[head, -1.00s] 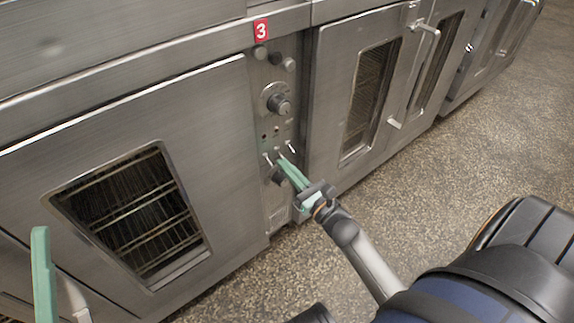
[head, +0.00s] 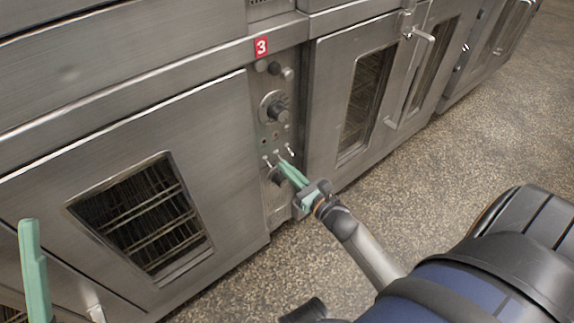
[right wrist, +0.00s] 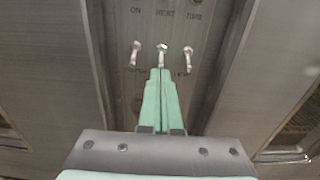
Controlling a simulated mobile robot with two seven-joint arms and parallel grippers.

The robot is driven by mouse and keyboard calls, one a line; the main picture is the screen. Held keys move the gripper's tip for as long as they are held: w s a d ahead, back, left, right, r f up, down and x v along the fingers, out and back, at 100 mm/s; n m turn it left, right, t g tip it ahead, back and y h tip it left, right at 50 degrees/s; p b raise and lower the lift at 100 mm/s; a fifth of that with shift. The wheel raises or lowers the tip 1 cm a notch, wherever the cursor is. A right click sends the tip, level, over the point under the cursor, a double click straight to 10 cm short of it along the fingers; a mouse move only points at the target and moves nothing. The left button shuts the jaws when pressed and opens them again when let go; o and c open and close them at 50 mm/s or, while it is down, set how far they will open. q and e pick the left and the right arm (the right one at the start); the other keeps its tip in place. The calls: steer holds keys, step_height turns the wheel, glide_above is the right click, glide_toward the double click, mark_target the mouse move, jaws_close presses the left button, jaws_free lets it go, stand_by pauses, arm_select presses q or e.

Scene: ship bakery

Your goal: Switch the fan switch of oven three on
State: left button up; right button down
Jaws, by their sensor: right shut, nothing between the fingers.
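The control panel of oven three (head: 270,200) is a narrow steel strip under a red "3" sign (head: 261,47). Three small metal toggle switches stand in a row on it: left (right wrist: 135,53), middle (right wrist: 161,54) and right (right wrist: 188,58). The lettering near them is too blurred to tell surely which is the fan switch. My right gripper (head: 281,160) is shut and empty. In the right wrist view its green fingertips (right wrist: 160,70) are at the middle switch, just below its tip; contact is unclear. My left gripper (head: 30,225) shows only partly at the left edge.
A large dial (head: 275,108) and smaller knobs (head: 287,74) sit above the switches. A dark knob (head: 278,178) is below, partly behind my gripper. Oven doors with windows flank the panel (head: 140,215). Open speckled floor (head: 450,130) lies to the right.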

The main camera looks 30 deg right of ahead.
arm_select(q)
steer(key=shift+a+r+p, duration=0.15)
steer(key=shift+r+p, duration=1.1)
steer(key=shift+r, duration=0.35)
arm_select(e)
steer(key=shift+s+r+g, duration=0.1)
steer(key=shift+r+g, duration=0.15)
steer(key=shift+g, duration=0.15)
